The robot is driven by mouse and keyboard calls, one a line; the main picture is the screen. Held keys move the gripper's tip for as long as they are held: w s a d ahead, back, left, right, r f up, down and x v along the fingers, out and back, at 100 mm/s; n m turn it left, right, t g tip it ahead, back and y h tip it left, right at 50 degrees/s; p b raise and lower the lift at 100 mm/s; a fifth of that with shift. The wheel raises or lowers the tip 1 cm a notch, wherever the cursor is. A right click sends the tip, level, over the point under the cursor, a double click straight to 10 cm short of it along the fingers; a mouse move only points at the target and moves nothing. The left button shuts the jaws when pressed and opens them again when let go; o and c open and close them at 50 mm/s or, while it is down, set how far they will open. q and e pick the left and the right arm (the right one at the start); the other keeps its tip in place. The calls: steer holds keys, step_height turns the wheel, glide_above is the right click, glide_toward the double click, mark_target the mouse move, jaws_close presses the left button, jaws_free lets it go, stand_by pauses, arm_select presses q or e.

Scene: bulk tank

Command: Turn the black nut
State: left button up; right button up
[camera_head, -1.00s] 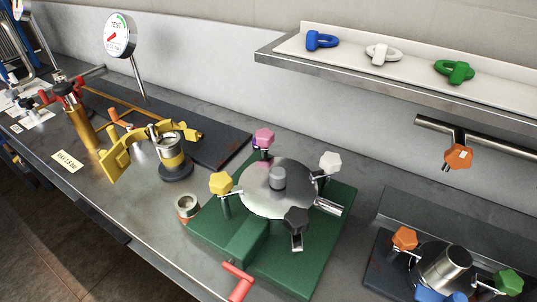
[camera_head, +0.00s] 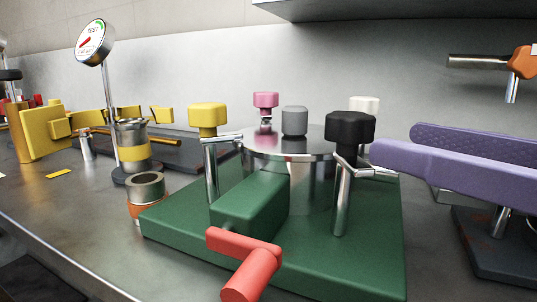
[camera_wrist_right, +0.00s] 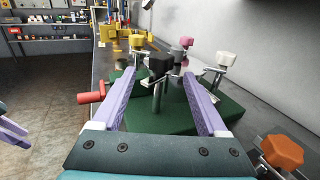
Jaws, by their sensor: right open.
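The black nut (camera_head: 350,128) sits upright on a metal bolt at the front right of the green base (camera_head: 330,270), beside the round metal lid (camera_head: 285,146). My right gripper (camera_head: 396,143) is open, its purple fingers reaching in from the right, with tips close to the nut's right side. In the right wrist view the black nut (camera_wrist_right: 160,64) appears between and slightly beyond the fingertips (camera_wrist_right: 160,75). I see no contact. Part of my left gripper (camera_wrist_right: 12,130) shows at the left edge of the wrist view; its opening is unclear.
Yellow (camera_head: 208,118), pink (camera_head: 265,100) and white (camera_head: 364,105) nuts stand around the lid. A red handle (camera_head: 248,262) sticks out in front. A metal cup (camera_head: 146,190) stands left of the base. An orange knob (camera_wrist_right: 282,152) is at lower right in the wrist view.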

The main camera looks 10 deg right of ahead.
mark_target(337, 112)
steer(key=shift+w+a+r+p, duration=0.15)
steer(key=shift+w+r+p, duration=0.1)
steer(key=shift+w+p, duration=0.15)
steer(key=shift+w+a+p, duration=0.3)
steer(key=shift+w+a, duration=0.1)
steer(key=shift+w, duration=0.2)
steer(key=p+x, duration=0.2)
steer(key=x, duration=0.4)
steer(key=shift+p+x, duration=0.3)
steer(key=shift+x, duration=0.45)
steer(key=shift+f, duration=0.15)
steer(key=c, duration=0.7)
jaws_close()
